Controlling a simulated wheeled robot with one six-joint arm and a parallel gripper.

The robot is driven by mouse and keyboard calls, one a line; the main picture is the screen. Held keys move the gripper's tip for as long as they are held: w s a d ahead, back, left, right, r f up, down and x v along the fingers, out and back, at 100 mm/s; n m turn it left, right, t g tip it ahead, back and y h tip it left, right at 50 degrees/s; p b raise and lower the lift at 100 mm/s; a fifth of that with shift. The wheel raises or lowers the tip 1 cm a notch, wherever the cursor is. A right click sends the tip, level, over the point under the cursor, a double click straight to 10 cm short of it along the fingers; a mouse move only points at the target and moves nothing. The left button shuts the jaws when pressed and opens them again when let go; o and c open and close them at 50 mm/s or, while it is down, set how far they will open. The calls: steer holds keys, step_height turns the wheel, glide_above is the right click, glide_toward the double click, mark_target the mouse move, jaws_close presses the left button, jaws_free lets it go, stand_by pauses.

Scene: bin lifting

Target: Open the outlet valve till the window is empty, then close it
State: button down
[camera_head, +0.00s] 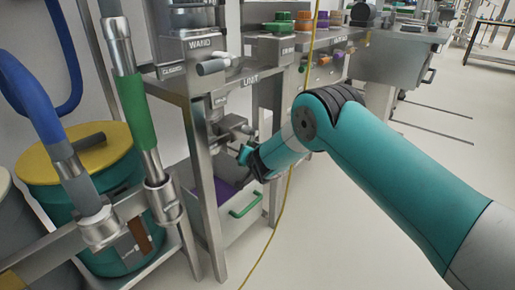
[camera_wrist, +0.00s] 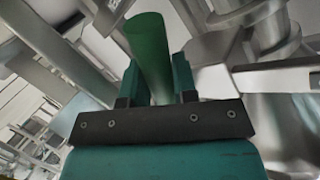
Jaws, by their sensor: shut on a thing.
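My gripper (camera_head: 250,158) is at the metal outlet fittings (camera_head: 230,125) under the unit marked "UNIT". In the wrist view my gripper (camera_wrist: 156,78) has its two teal fingers shut on a green cylindrical handle (camera_wrist: 148,40), which appears to be the valve's lever. The handle stands tilted between the fingers, its rounded end beyond them. In the head view my gripper and wrist hide most of this handle. How far the valve is turned cannot be told. I cannot make out the window or its level.
Below my gripper is a grey bin with a green handle (camera_head: 247,205) and purple stuff (camera_head: 222,190) inside. A steel frame post (camera_head: 203,190) stands close on the left. A yellow cable (camera_head: 289,190) hangs beside my wrist. Open floor (camera_head: 340,240) lies to the right.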

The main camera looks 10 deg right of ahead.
steer(key=shift+s+a+r+m+g+y+p, duration=0.2)
steer(key=shift+r+m+g+p, duration=0.1)
steer(key=shift+r+m+p, duration=0.2)
steer(key=shift+s+a+r+m+g+y+p, duration=0.15)
steer(key=shift+r+m+g+p, duration=0.15)
steer(key=shift+r+m+p, duration=0.15)
steer(key=shift+s+a+r+m+g+y+p, duration=0.25)
steer(key=shift+a+r+m+g+y+p, duration=0.15)
steer(key=shift+r+m+g+p, duration=0.35)
steer(key=shift+s+a+r+m+g+y+p, duration=0.1)
steer(key=shift+a+r+m+g+y+p, duration=0.05)
steer(key=shift+r+m+g+y+p, duration=0.25)
steer(key=shift+s+a+r+m+g+y+p, duration=0.1)
steer(key=shift+r+m+g+y+p, duration=0.2)
steer(key=shift+m+g+p, duration=0.2)
steer(key=shift+a+r+m+g+y+p, duration=0.1)
steer(key=shift+r+m+g+y+p, duration=0.3)
steer(key=shift+r+m+g+y, duration=0.25)
steer(key=c, duration=0.9)
jaws_free()
steer(key=shift+f, duration=0.1)
steer(key=shift+s, duration=0.1)
